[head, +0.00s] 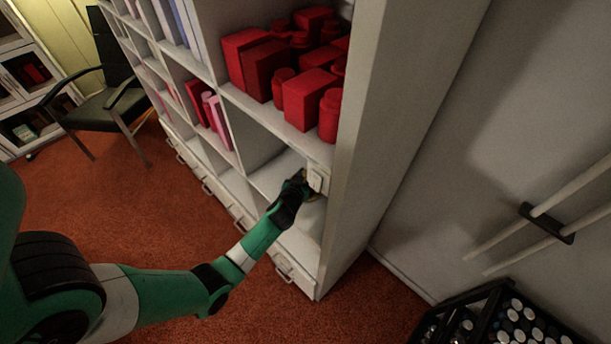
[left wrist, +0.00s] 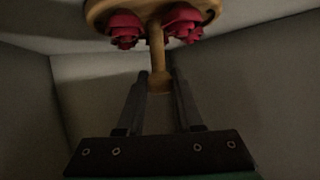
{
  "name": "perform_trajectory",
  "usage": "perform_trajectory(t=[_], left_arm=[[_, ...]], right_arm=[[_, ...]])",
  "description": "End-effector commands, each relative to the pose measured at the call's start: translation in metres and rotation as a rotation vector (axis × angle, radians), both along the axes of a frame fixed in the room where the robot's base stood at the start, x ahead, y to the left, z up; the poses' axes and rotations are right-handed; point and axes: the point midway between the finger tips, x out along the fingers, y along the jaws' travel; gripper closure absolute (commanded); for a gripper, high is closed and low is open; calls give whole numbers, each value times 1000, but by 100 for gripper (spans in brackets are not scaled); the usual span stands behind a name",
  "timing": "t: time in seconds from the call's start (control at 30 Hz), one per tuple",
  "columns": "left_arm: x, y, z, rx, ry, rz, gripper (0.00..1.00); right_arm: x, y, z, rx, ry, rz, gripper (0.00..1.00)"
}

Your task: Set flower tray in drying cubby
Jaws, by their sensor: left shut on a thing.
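The flower tray (left wrist: 108,10) shows at the top of the left wrist view as a tan round disc with a stem (left wrist: 157,50). Red-pink flowers (left wrist: 184,24) sit by the disc's edge. My left gripper (left wrist: 158,80) is shut on the stem, one finger on each side. In the head view my left gripper (head: 302,178) reaches into the opening of an empty-looking cubby (head: 268,178) below the red boxes. There the tray is mostly hidden by the gripper and shelf edge. Whether the tray touches the cubby floor cannot be told. My right gripper is not in view.
The white shelf unit's side panel (head: 385,130) stands right of the cubby. Red boxes and jars (head: 307,98) fill the cubby above, and books (head: 215,115) stand in one to the left. A black crate of bottles (head: 500,315) is on the floor at right; a chair (head: 105,105) stands far left.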

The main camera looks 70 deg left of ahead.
Motion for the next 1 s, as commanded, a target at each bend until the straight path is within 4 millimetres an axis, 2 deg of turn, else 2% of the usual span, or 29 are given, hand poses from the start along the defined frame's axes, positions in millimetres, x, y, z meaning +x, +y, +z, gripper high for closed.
perform_trajectory(t=[0.07, 0.1, 0.23, 0.27, 0.63, 0.77, 1.0], left_arm=[[0, 0, -3, 1, -1, 0, 100], [0, 0, -3, 0, 0, 0, 61], [0, 0, -2, 0, 0, 0, 38], [0, 0, -2, 0, 0, 0, 35], [-2, -2, 3, 0, 1, 0, 35], [-16, -19, 13, 0, 1, -1, 35], [-51, -61, 34, 0, 2, -4, 35]], right_arm=[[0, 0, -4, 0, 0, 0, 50], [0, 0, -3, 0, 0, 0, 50], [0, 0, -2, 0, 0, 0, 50], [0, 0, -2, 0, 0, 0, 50], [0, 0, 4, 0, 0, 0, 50], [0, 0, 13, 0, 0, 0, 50], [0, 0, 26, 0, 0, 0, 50]])
